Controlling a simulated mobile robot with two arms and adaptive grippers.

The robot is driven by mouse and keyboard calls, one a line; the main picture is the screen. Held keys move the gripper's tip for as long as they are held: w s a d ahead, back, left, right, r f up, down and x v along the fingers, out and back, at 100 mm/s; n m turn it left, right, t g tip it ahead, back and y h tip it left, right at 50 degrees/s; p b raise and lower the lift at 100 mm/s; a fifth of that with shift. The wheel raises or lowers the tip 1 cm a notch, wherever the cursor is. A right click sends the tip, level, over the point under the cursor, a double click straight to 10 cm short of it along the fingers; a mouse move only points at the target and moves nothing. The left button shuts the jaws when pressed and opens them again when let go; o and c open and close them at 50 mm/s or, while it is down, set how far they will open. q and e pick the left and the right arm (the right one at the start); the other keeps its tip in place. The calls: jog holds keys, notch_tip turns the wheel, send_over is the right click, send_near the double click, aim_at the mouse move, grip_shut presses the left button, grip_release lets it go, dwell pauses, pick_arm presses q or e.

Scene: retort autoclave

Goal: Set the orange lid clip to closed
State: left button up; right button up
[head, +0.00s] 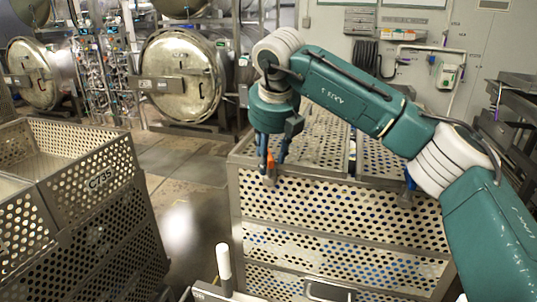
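The orange lid clip (270,161) is at the top front edge of the perforated metal crate (340,178), near its left corner. My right gripper (272,160) reaches down to it from above. Its two dark blue fingers stand apart, with the orange clip between or just in front of them. The clip is small and partly hidden by the fingers, so I cannot tell its exact position or whether a finger touches it. My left gripper is not in view.
A blue clip-like part (410,180) shows at the crate's front edge on the right, under my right arm. Another perforated crate (85,185) stands at left. Round retort doors (180,75) are at the back. Open floor (185,165) lies between the crates.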

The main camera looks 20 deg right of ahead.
grip_shut()
jog(key=m+b, duration=0.1)
jog(key=m, duration=0.1)
jog(key=m+h+b, duration=0.1)
jog(key=m+h, duration=0.1)
jog(key=m, duration=0.1)
jog(key=shift+w+a+m+g+b, duration=0.25)
jog(key=shift+m+g+b, duration=0.05)
jog(key=shift+b, duration=0.1)
grip_release()
jog(key=shift+r, duration=0.1)
jog(key=v, duration=1.2)
